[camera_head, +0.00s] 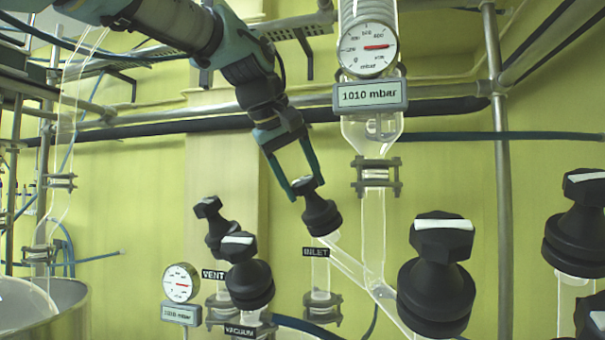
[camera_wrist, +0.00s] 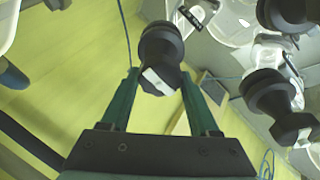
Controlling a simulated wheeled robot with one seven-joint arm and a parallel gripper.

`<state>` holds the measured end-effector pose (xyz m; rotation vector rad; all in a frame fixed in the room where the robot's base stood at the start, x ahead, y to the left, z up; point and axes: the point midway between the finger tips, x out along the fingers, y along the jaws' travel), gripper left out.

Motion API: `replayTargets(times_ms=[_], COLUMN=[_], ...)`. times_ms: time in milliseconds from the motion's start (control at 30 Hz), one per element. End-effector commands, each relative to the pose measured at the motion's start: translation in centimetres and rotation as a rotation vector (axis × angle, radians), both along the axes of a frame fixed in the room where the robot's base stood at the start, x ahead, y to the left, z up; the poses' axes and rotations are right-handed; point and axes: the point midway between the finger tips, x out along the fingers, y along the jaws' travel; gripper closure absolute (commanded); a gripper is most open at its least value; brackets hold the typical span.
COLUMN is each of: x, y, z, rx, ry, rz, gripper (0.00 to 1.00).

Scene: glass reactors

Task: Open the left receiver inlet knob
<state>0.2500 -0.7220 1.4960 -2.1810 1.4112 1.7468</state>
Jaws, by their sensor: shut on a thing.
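The black inlet knob (camera_head: 321,215) sits on a slanted glass branch, with the INLET label (camera_head: 316,252) just below it. My gripper (camera_head: 304,186) reaches down from above, its two teal fingers on either side of the knob's top handle. In the wrist view, my gripper (camera_wrist: 160,82) has one finger on each side of the inlet knob (camera_wrist: 162,45), closed on its handle. The handle's white stripe shows between the fingers. Part of the handle is hidden behind a finger in the head view.
Vent knob (camera_head: 211,226) and vacuum knob (camera_head: 248,272) stand close at left. Two larger black knobs, one near (camera_head: 436,283) and one far right (camera_head: 583,228), stand at right. A gauge (camera_head: 367,47) with a 1010 mbar display (camera_head: 370,95) hangs above right. Pipes run behind my arm.

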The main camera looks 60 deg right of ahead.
Motion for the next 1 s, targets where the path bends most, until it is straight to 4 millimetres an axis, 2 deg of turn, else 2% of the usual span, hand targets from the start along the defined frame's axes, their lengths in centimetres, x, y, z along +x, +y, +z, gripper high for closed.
replayTargets(times_ms=[600, 1000], x=[0.06, 0.07], y=[0.05, 0.16], z=[0.03, -0.02], rx=[0.113, 0.162], ry=[0.277, 0.391], rz=[0.481, 0.678], gripper=[0.94, 0.94])
